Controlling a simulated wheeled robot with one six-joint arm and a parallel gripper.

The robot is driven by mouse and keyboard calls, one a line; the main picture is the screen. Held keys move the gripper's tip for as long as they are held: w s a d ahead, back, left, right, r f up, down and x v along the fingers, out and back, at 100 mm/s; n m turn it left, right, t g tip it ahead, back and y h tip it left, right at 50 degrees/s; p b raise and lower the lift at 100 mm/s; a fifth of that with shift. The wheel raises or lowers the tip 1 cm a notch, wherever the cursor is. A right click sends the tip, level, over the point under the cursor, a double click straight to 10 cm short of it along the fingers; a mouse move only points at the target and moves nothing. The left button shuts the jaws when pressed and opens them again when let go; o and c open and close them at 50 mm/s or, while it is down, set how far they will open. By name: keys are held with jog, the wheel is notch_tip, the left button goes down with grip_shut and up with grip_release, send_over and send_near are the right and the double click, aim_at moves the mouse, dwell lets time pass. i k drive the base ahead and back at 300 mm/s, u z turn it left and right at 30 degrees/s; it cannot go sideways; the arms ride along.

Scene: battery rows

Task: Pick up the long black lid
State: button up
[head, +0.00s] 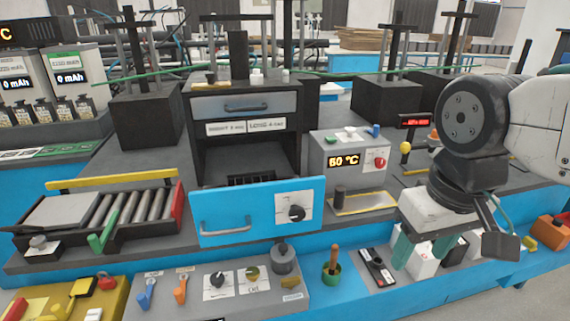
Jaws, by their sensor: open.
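My gripper (424,248) hangs at the right with its two teal fingers apart and pointing down. It is over the front bench edge, in front of a white block (424,264), and I see nothing clearly held. A long, flat dark piece (378,268) with small marks on top lies on the front shelf just left of the gripper. It may be the long black lid, but it is too small to be sure. A dark-topped block (447,246) is partly hidden behind the gripper.
A blue-fronted drawer (240,226) stands open under a black press. A grey box showing 60 °C (346,160) stands right of it. A green cup with a wooden handle (332,272) and a grey knob panel (235,288) lie left of the dark piece. A roller tray (60,212) is far left.

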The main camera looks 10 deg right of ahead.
aim_at(375, 264)
jog(key=z, duration=3)
jog(key=k, duration=1.05)
jog(key=u, duration=1.25)
